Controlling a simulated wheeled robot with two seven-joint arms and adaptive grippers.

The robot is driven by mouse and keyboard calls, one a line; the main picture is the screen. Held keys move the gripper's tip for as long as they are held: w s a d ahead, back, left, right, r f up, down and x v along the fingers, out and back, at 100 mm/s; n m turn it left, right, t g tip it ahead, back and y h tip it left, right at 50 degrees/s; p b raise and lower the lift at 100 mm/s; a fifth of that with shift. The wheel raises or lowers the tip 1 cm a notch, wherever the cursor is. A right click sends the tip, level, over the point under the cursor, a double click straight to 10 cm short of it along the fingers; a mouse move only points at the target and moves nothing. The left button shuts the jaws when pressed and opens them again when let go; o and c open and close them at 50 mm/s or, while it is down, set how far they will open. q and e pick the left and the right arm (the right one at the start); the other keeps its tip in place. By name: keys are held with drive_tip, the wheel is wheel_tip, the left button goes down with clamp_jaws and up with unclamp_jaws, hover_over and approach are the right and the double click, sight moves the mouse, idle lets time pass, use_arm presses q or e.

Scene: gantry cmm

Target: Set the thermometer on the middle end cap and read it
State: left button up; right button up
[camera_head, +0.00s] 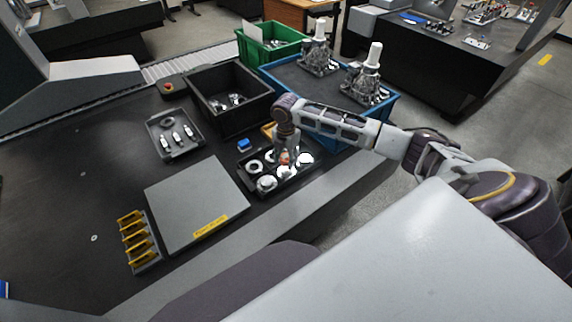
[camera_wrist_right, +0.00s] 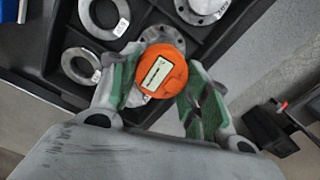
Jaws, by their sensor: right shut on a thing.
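The thermometer (camera_wrist_right: 163,72) is an orange round body with a pale display. My right gripper (camera_wrist_right: 152,88) is shut on it, with green-padded fingers on either side. In the head view the right gripper (camera_head: 285,153) points down over the black parts tray, and the thermometer (camera_head: 284,158) shows as a small orange spot. The middle end cap (camera_wrist_right: 178,33), a metal disc with bolt holes, lies partly hidden behind the thermometer. Whether the two touch, I cannot tell. Another end cap (camera_wrist_right: 203,8) lies beyond it. My left gripper is not in view.
The black parts tray (camera_head: 246,181) also holds metal rings (camera_wrist_right: 80,65). Around it are a grey plate (camera_head: 195,203), a small blue object (camera_head: 243,145), a black bin (camera_head: 222,108) and a tray of small parts (camera_head: 163,149). A blue crate (camera_head: 335,133) stands behind my right arm.

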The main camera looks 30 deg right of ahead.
sight(286, 158)
drive_tip(key=shift+f, duration=2.05)
drive_tip(key=o, duration=1.1)
drive_tip(key=shift+r, duration=0.85)
wheel_tip(286, 158, up, 6)
wheel_tip(286, 158, up, 3)
drive_tip(key=shift+r, duration=0.8)
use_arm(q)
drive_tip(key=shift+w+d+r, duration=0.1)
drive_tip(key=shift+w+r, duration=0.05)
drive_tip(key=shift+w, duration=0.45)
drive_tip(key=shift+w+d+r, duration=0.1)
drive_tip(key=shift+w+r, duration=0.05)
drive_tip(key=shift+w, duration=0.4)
